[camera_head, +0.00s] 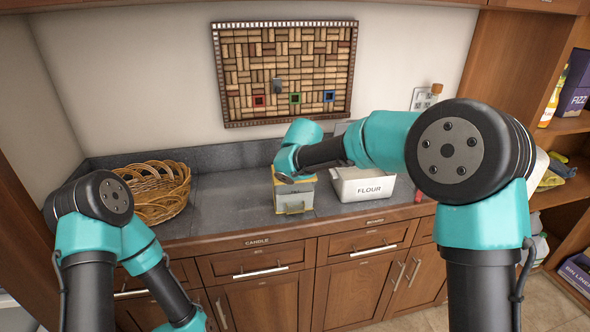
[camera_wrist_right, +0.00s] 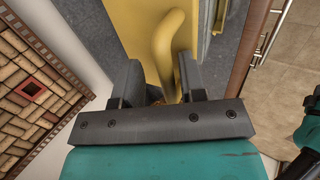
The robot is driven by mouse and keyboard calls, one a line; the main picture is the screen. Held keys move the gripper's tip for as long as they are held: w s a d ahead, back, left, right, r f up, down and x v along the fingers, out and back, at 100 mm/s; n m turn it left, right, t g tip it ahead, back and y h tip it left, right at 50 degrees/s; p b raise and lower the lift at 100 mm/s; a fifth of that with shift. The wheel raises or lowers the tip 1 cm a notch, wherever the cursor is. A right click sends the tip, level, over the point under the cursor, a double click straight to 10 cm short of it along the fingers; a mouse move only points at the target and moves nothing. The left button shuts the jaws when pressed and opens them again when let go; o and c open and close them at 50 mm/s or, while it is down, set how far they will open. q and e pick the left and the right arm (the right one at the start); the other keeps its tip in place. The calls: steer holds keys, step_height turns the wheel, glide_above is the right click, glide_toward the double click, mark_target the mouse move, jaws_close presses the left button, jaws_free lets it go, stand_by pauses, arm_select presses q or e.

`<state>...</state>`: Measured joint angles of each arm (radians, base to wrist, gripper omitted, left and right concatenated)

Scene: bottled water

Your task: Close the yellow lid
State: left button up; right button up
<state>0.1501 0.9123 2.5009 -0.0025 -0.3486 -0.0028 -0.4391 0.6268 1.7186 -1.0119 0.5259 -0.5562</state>
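A small grey box (camera_head: 294,200) stands on the counter, left of the flour bin. Its yellow lid (camera_head: 308,180) shows as a strip at the top edge, mostly hidden by my right wrist. In the right wrist view the yellow lid (camera_wrist_right: 136,30) fills the top middle, with a thick curved yellow handle (camera_wrist_right: 167,45) on it. My right gripper (camera_wrist_right: 160,75) is open, with its two dark fingers apart on either side of the handle. Whether either finger touches it, and the lid's exact angle, I cannot tell. My left gripper is out of view; its arm hangs at lower left.
A white bin marked FLOUR (camera_head: 362,184) stands just right of the box. Wicker baskets (camera_head: 157,190) sit at the counter's left end. A cork board (camera_head: 285,72) hangs on the wall. The counter (camera_head: 228,195) is clear between baskets and box.

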steer(key=v, duration=1.7)
steer(key=shift+s, duration=0.1)
steer(key=s+d+f+m+g+y, duration=0.1)
steer(key=s+d+f+m+g, duration=0.15)
steer(key=f, duration=0.85)
steer(key=s+d+f+m+g, duration=0.1)
steer(key=d+f+m, duration=0.2)
steer(key=f, duration=0.8)
steer(key=s+d+f+m+g+y, duration=0.1)
steer(key=d+f+m, duration=0.15)
steer(key=f, duration=0.95)
steer(key=s+d+f+m+g, duration=0.1)
steer(key=s+d+f+m, duration=0.4)
steer(key=s+f, duration=0.5)
steer(key=s+d+f+m, duration=0.5)
steer(key=s+f+m, duration=0.3)
steer(key=s+f, duration=0.3)
steer(key=shift+s+d+g+y, duration=0.15)
steer(key=shift+s+g+y, duration=0.25)
steer(key=shift+s, duration=0.15)
steer(key=shift+c, duration=0.5)
